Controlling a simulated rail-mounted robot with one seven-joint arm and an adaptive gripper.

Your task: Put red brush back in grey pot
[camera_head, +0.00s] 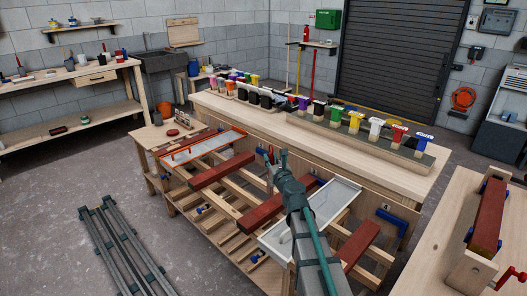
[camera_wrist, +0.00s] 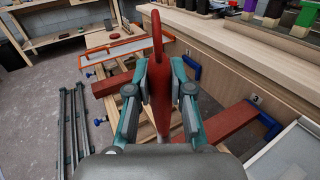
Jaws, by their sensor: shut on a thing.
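My gripper (camera_wrist: 159,92) is shut on the red brush (camera_wrist: 157,42). In the wrist view the brush stands between the fingers, its curved red end rising above them; its lower end is mostly hidden by the gripper. In the head view my gripper (camera_head: 274,166) is above the slatted rack in front of the long bench, and the brush shows only as a thin red bit.
Below my gripper, red battens (camera_head: 222,171) lie across the wooden rack. A white tray (camera_head: 335,196) is at right, an orange-edged tray (camera_head: 205,146) at left. Grey trestles (camera_head: 112,245) lie on the floor.

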